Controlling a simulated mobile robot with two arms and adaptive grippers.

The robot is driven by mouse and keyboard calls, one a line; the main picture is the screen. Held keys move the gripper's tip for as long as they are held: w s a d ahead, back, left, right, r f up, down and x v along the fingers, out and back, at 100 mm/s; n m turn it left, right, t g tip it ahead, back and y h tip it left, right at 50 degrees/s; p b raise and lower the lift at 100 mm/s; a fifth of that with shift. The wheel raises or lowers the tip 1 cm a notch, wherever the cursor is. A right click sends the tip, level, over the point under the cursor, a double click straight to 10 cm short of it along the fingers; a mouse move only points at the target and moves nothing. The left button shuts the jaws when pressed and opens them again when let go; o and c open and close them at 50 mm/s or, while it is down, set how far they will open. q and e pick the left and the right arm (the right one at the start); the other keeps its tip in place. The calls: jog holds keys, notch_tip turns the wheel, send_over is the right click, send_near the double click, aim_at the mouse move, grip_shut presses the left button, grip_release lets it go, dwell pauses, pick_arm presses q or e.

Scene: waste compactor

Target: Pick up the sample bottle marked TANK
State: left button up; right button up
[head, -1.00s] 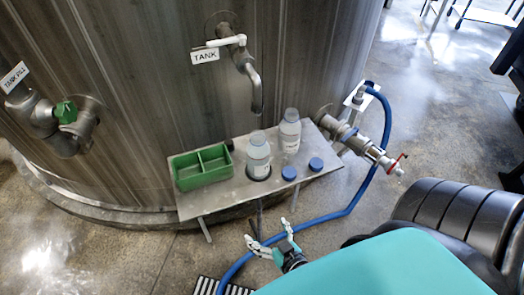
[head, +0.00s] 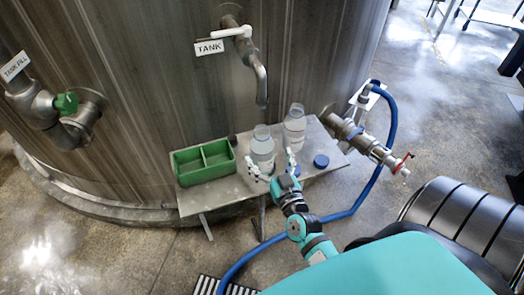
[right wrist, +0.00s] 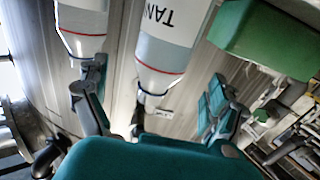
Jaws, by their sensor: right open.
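The sample bottle marked TANK (head: 262,148) stands upright on the metal shelf, the nearer of two clear bottles. In the right wrist view this bottle (right wrist: 168,42) appears upside down, with "TAN" readable and the label's end cut off by the frame. My right gripper (head: 272,166) is open in front of the bottle's lower part, one finger towards each side. In the right wrist view the bottle lies between the spread fingers (right wrist: 155,88); contact is not visible. My left gripper is out of view.
A second bottle (head: 294,126) stands close behind right. A green divided tray (head: 204,176) sits left on the shelf (head: 228,197). A blue cap (head: 321,161) lies right. A tap (head: 258,78) hangs above; a blue hose (head: 373,180) and red-handled valve (head: 385,156) are at the right.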

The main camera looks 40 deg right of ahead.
aim_at(262, 145)
jog(key=x, duration=0.6)
jog(key=shift+f, duration=0.3)
jog(key=shift+r, duration=0.1)
jog(key=c, duration=1.7)
